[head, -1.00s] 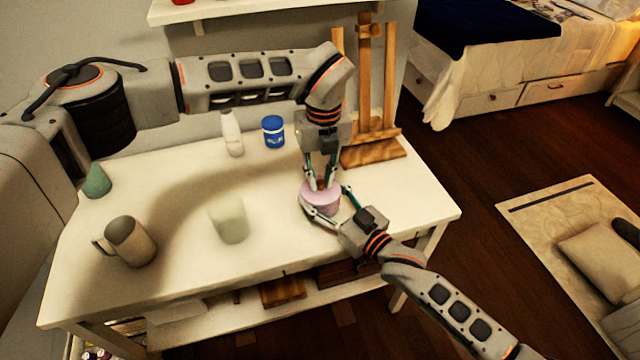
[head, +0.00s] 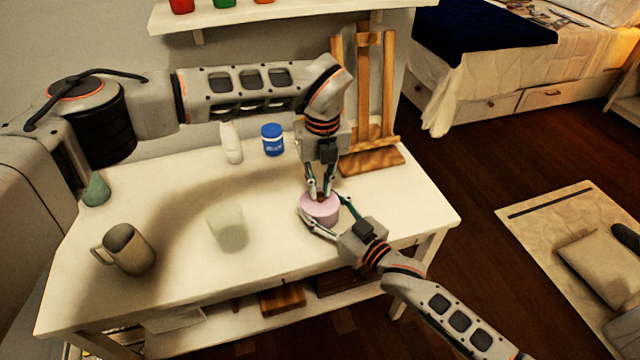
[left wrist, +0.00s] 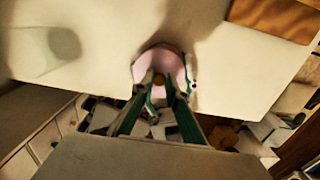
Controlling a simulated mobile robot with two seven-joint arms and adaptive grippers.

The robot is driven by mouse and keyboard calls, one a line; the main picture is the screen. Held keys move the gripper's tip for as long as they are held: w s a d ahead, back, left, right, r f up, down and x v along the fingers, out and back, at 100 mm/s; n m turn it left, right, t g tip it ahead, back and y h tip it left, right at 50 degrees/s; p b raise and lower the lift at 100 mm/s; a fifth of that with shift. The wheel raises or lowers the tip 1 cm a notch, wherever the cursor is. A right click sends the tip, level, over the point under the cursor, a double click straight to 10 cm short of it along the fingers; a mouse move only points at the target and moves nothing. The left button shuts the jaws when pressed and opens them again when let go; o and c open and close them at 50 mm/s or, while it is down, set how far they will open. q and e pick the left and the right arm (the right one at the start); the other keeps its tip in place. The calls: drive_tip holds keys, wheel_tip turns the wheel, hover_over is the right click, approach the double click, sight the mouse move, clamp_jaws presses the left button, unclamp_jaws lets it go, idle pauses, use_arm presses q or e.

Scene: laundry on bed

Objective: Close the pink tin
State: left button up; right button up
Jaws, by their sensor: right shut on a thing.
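The pink tin (head: 320,209) stands on the white table near its right front edge. A small brown knob (left wrist: 158,79) shows at the middle of its pink top in the left wrist view. Whether the lid sits fully down is too small to tell. My right gripper (head: 324,212) is shut around the tin's sides, one finger on each side. My left gripper (head: 320,196) points down from above, its fingertips close on both sides of the knob. I cannot tell whether they grip it.
A wooden easel (head: 372,155) stands behind the grippers. A blue jar (head: 272,140), white bottle (head: 231,143), pale cup (head: 226,228), brown mug (head: 130,249) and green cone (head: 96,189) stand on the table (head: 180,190). A shelf (head: 290,14) hangs above.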

sight(320, 193)
drive_tip(key=shift+a+r, duration=0.1)
drive_tip(key=shift+r, duration=0.25)
use_arm(q)
drive_tip(key=shift+r, duration=2.05)
use_arm(e)
drive_tip(key=shift+f, duration=0.1)
drive_tip(key=o, duration=1.7)
drive_tip(key=shift+c, duration=0.2)
drive_tip(key=shift+f, duration=0.1)
drive_tip(key=shift+v, duration=4)
